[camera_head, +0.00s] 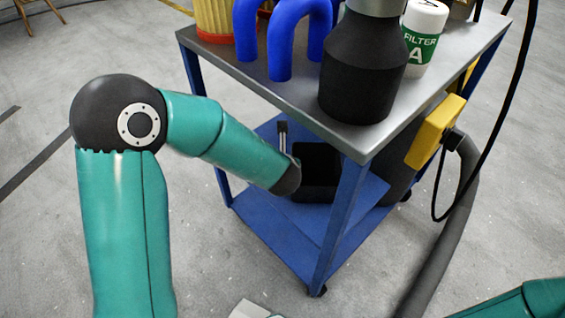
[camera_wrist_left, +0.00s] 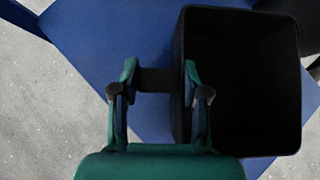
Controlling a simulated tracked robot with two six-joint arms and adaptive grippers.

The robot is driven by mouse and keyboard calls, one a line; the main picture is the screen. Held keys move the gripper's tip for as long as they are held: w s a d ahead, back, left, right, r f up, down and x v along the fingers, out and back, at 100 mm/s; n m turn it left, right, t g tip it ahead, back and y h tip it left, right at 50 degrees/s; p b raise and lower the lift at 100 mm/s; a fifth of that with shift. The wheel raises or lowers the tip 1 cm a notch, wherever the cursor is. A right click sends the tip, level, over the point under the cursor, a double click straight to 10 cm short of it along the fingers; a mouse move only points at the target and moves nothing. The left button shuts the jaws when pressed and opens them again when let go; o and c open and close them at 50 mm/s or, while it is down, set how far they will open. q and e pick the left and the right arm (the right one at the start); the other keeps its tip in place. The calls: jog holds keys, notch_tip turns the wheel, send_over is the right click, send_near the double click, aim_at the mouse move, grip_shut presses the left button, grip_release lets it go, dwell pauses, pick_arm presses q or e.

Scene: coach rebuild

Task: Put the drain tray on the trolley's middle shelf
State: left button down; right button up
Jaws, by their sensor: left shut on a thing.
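The drain tray is a deep, black, open box (camera_wrist_left: 245,80), empty as far as I see, at the right of the left wrist view. In the head view it shows (camera_head: 320,160) under the trolley's grey top (camera_head: 435,88), partly behind the front corner post. It is at the blue middle shelf (camera_head: 372,188); whether it rests on it or hangs just above, I cannot tell. My left gripper (camera_wrist_left: 160,85) is shut on a dark part at the tray's left side, fingers either side of it. My right gripper is out of view; only teal arm shows bottom right.
The top holds blue hoses (camera_head: 280,45), a black bottle-shaped part (camera_head: 365,65) and a white-green filter (camera_head: 425,40). A blue lower shelf (camera_head: 275,240) lies beneath. A yellow box (camera_head: 435,130) and thick grey hose (camera_head: 450,225) flank the right side.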

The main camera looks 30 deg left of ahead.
pick_arm(q)
jog(key=shift+f, duration=0.15)
jog(key=c, duration=0.5)
grip_release()
jog(key=shift+s, duration=0.1)
jog(key=v, duration=1.1)
jog(key=shift+s+d+r, duration=0.2)
jog(key=shift+s+r, duration=0.05)
jog(key=shift+s, duration=0.05)
